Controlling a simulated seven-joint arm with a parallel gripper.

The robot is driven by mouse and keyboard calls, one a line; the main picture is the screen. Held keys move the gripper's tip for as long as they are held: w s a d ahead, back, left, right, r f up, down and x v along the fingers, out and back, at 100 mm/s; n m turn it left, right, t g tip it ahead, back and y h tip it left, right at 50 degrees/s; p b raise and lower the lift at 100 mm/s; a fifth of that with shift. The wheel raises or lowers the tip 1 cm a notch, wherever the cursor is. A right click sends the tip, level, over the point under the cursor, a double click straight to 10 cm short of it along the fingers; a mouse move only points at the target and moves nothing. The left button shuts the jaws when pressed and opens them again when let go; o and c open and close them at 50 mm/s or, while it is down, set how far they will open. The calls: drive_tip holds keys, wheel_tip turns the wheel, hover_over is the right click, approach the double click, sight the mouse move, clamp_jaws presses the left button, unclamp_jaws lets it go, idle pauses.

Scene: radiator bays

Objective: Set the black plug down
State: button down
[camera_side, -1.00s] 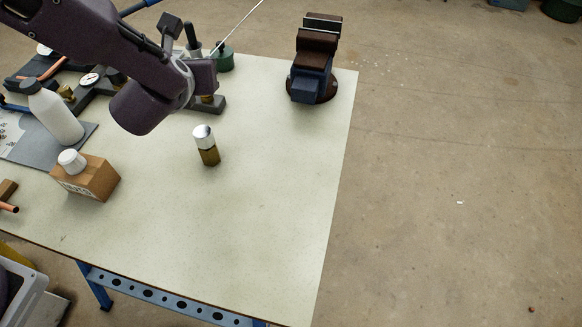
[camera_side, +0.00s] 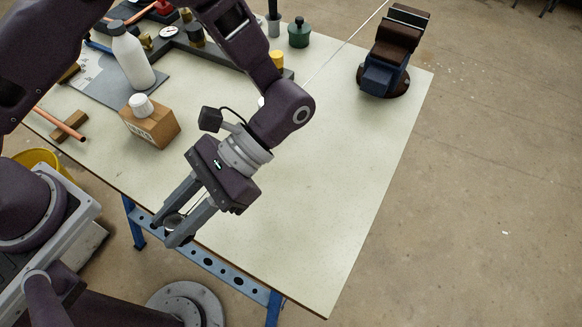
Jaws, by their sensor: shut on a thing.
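My gripper (camera_side: 170,232) points down and to the left over the table's front edge, above the blue rail. Its two grey fingers are closed around a small, dark, round thing with a lighter rim, which I take to be the black plug (camera_side: 174,221). The fingers hide most of it. It is held in the air, apart from the tabletop (camera_side: 310,210).
A cardboard box (camera_side: 152,128) with a white cap and a white bottle (camera_side: 132,58) stand to the left. A vise (camera_side: 393,60) stands at the far right and a green pot (camera_side: 299,35) at the back.

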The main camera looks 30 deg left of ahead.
drive_tip(key=w+d+r+n+t+h, duration=0.2)
drive_tip(key=w+d+n+h, duration=0.55)
drive_tip(key=d, duration=0.25)
drive_tip(key=w+d+r+n+t+h, duration=0.3)
drive_tip(key=w+d+n+h, duration=0.45)
drive_tip(key=d+n, duration=0.2)
drive_tip(key=w+a+f+n+t+h, duration=0.1)
drive_tip(key=w+n+t+h, duration=0.2)
drive_tip(key=w+n+t, duration=0.55)
drive_tip(key=f, duration=0.3)
drive_tip(key=w+f+m, duration=0.1)
drive_tip(key=f, duration=0.2)
drive_tip(key=w+f+m+g, duration=0.1)
drive_tip(key=f, duration=0.2)
drive_tip(key=shift+a+f, duration=0.35)
drive_tip(key=shift+f, duration=0.05)
drive_tip(key=shift+w+f, duration=0.1)
drive_tip(key=shift+f, duration=0.3)
drive_tip(key=c, duration=1.1)
unclamp_jaws()
